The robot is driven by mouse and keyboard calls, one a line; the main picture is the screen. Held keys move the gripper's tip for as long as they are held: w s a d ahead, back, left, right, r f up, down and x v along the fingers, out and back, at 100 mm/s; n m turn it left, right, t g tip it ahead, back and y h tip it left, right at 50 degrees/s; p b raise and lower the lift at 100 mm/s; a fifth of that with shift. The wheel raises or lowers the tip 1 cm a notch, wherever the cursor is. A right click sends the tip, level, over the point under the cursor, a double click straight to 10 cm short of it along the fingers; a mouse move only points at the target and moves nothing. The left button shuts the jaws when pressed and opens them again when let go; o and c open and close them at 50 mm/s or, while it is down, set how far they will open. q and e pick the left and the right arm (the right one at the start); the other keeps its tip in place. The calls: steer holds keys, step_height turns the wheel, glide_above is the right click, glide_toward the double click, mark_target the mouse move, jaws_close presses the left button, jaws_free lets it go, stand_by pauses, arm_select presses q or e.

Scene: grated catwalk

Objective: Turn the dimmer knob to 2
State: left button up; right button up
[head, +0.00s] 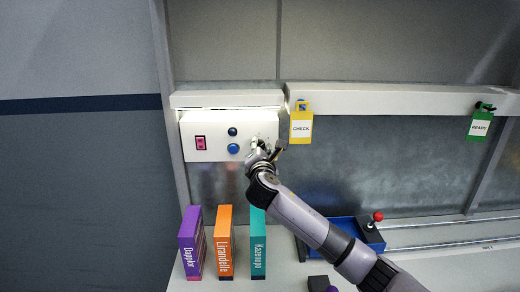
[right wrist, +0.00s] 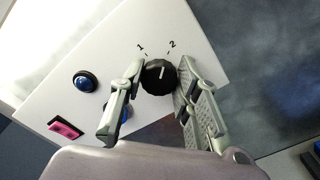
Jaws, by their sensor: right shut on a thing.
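The white control panel (head: 215,145) hangs on the wall at the left in the head view. In the right wrist view the black round dimmer knob (right wrist: 156,83) sits on the panel (right wrist: 195,60), below the printed marks 1 and 2. The knob's white pointer line points up, slightly right, closer to the 2 mark than the 1 mark. My right gripper (right wrist: 160,72) has its fingers on both sides of the knob and is shut on it. In the head view this gripper (head: 260,150) covers the knob. My left gripper is not in view.
Purple, orange and teal boxes (head: 225,245) stand below. A yellow CHECK tag (head: 301,125) hangs just right of the panel. A blue tray (head: 345,230) and red-knobbed lever (head: 377,217) are lower right.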

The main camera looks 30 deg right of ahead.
steer(key=shift+m, duration=0.9)
steer(key=o, duration=1.2)
steer(key=shift+c, duration=0.2)
steer(key=shift+s, duration=0.15)
steer(key=v, duration=1.2)
steer(key=shift+f, duration=0.1)
